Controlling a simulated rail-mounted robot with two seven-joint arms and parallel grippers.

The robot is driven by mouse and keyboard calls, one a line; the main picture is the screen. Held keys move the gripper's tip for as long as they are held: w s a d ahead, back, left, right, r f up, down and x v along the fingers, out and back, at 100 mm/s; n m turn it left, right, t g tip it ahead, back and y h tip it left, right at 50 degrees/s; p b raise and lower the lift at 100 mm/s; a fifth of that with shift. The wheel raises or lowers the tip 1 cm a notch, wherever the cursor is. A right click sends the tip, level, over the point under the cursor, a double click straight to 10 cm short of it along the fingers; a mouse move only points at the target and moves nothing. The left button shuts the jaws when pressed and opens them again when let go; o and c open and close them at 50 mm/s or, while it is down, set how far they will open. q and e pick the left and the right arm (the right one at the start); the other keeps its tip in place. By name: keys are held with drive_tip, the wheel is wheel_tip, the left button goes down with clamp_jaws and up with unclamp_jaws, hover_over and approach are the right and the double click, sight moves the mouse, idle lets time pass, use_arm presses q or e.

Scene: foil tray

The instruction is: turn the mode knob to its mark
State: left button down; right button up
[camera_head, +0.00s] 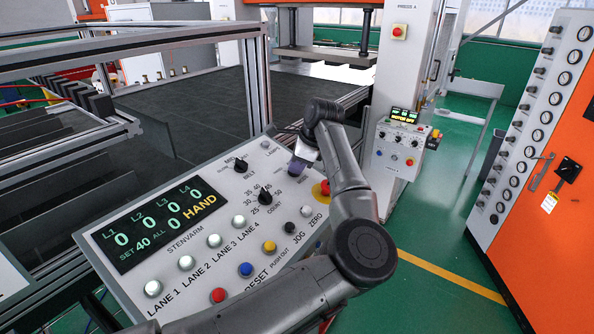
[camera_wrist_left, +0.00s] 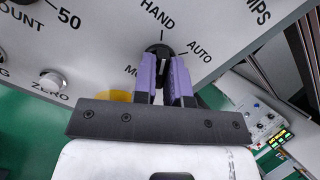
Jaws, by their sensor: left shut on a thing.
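The mode knob (camera_wrist_left: 158,51) is a small black knob on the sloped grey control panel (camera_head: 188,228). In the left wrist view, the words HAND and AUTO stand around it, with a third label partly covered by a finger. Its pale pointer line appears to point roughly toward HAND. My left gripper (camera_head: 299,168) is at the panel's upper right; its purple fingers (camera_wrist_left: 164,72) are shut on the knob from both sides. In the head view the fingers and arm hide most of the knob. The panel display (camera_head: 160,222) reads HAND in yellow. My right gripper is not in view.
A red stop button on a yellow disc (camera_head: 322,189) sits close beside my left gripper. Two black selector knobs, BELT (camera_head: 240,166) and COUNT (camera_head: 265,197), and several coloured push buttons share the panel. A smaller control box (camera_head: 400,145) stands behind my arm.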

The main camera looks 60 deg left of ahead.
use_arm(q)
drive_tip(key=shift+n+b, duration=0.3)
drive_tip(key=shift+n, duration=0.4)
drive_tip(key=c, duration=1.2)
unclamp_jaws()
drive_tip(key=shift+o, duration=0.2)
drive_tip(key=v, duration=1.4)
drive_tip(key=shift+a, duration=0.2)
